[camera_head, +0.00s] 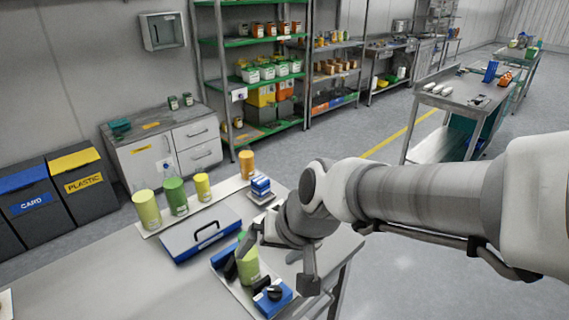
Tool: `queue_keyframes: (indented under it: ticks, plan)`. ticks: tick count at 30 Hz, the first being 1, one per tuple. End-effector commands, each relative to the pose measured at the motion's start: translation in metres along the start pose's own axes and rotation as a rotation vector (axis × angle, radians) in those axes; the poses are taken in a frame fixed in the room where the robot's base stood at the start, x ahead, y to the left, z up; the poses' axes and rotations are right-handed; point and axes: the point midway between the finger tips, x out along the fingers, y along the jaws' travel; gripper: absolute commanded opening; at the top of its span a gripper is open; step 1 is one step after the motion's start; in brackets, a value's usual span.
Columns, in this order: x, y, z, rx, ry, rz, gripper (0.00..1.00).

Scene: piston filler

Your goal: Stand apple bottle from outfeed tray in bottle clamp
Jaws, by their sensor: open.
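A yellow-green bottle (249,266) stands on a small metal plate with dark parts around it, at the front of the table. My gripper (279,264) is open just above and right of this bottle, one finger near its top and the other out to the right. I cannot tell whether they touch. On a light strip or tray (226,190) at the back stand a pale yellow-green bottle (147,209), a green bottle (176,197), a yellow bottle (202,187) and an orange bottle (247,165). Labels are too small to read, so which one is apple is unclear.
A blue-and-grey case with a black handle (201,236) lies mid-table. A blue box with a black knob (273,297) sits at the front plate's near end. Small blue-and-white packs (261,187) stand behind my wrist.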

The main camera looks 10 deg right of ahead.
Motion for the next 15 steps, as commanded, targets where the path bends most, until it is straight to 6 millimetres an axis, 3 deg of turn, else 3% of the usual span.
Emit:
queue_keyframes:
  ticks: [1,6,10,15]
  plan:
    - [-0.021,0.010,0.000,-0.023,0.027,0.017,1.00]
    - [-0.073,0.043,0.015,-0.109,0.071,0.132,1.00]
    - [-0.100,0.062,0.027,-0.144,0.088,0.226,1.00]
    - [-0.115,0.074,0.036,-0.161,0.094,0.292,1.00]
